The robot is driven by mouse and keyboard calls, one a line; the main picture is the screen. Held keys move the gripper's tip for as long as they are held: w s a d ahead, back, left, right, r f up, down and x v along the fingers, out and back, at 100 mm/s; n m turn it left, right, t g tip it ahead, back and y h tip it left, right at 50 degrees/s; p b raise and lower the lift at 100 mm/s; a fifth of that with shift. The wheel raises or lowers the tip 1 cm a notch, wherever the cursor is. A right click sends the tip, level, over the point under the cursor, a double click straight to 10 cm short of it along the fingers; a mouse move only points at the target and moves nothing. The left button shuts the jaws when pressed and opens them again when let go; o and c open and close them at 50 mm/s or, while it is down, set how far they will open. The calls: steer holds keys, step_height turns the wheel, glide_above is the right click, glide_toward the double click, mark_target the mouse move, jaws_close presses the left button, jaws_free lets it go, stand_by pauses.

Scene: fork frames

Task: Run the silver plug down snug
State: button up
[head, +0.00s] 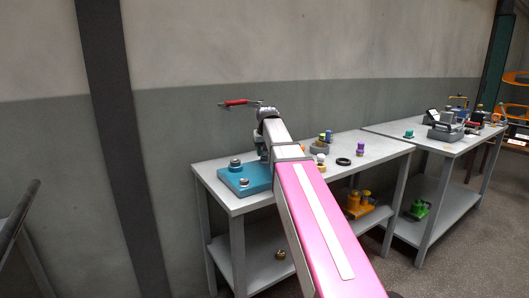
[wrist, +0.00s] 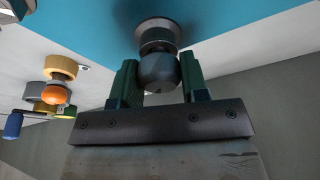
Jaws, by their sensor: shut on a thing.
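My gripper (wrist: 160,78) is shut on a dark grey, round-ended metal plug (wrist: 158,67), with a green-padded finger on each side. The plug stands in line with a round metal collar (wrist: 157,30) on a teal block (wrist: 215,18). How far the plug sits in the collar I cannot tell. In the head view the teal block (head: 257,181) lies at the left end of the near table, with two grey metal knobs showing, one at the back (head: 235,163) and one in front (head: 244,182). My arm hides the gripper and held plug there.
On the near table (head: 225,203), right of my arm, stand a grey round holder (head: 318,148), a black ring (head: 343,161) and a purple piece (head: 360,149). A red-handled tool (head: 236,102) shows beside my wrist against the wall. A second cluttered table (head: 410,134) stands right.

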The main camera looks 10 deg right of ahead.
steer(key=shift+m, duration=0.8)
steer(key=shift+m+h, duration=0.4)
steer(key=shift+m, duration=0.4)
steer(key=o, duration=0.8)
steer(key=shift+c, duration=0.2)
steer(key=shift+n, duration=0.9)
steer(key=shift+n+y, duration=0.5)
steer(key=shift+n, duration=0.3)
